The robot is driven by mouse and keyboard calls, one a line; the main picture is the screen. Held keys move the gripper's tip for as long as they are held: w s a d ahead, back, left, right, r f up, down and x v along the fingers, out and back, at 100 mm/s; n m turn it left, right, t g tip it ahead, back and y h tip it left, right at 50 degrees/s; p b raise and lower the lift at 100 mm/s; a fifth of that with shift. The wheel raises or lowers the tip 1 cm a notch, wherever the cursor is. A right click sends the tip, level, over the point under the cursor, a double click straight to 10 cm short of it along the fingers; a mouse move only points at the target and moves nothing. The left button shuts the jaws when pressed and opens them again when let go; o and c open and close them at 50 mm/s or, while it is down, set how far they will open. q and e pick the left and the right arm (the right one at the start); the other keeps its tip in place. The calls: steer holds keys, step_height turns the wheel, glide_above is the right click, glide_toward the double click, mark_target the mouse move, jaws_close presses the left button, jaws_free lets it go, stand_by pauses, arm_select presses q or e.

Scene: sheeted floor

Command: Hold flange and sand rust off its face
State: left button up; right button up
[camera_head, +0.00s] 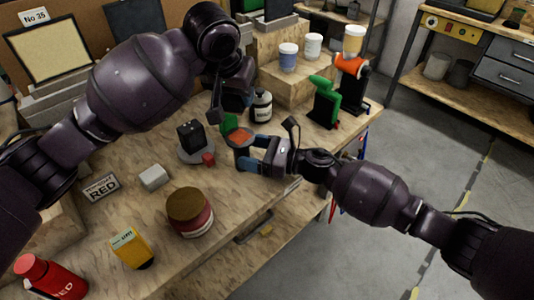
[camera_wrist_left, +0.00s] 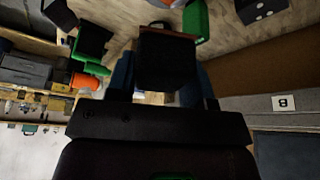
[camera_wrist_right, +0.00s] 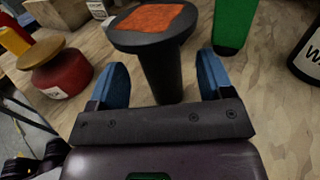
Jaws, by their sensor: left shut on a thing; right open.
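The flange (camera_head: 240,134) is a dark round disc with an orange rust patch on its upward face. In the right wrist view the flange (camera_wrist_right: 143,40) stands on a thick dark stem. My right gripper (camera_head: 250,152) is open; its blue fingers in that view (camera_wrist_right: 162,80) lie either side of the stem, with gaps showing. My left gripper (camera_head: 234,108) is above and behind the flange. It is shut on a dark block (camera_wrist_left: 167,65) with a brown edge, apparently a sanding block. The block's working face is hidden from the head view.
A black and white bottle (camera_head: 261,106) stands behind the flange, and a green object (camera_head: 229,122) close beside it. A black item on a grey dish (camera_head: 196,151) is to the left. A red jar (camera_head: 190,212) is in front. Green (camera_head: 323,102) and orange-topped stands are at right.

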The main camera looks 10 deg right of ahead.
steer(key=shift+w+a, duration=0.2)
steer(key=shift+a, duration=0.25)
steer(key=c, duration=1.3)
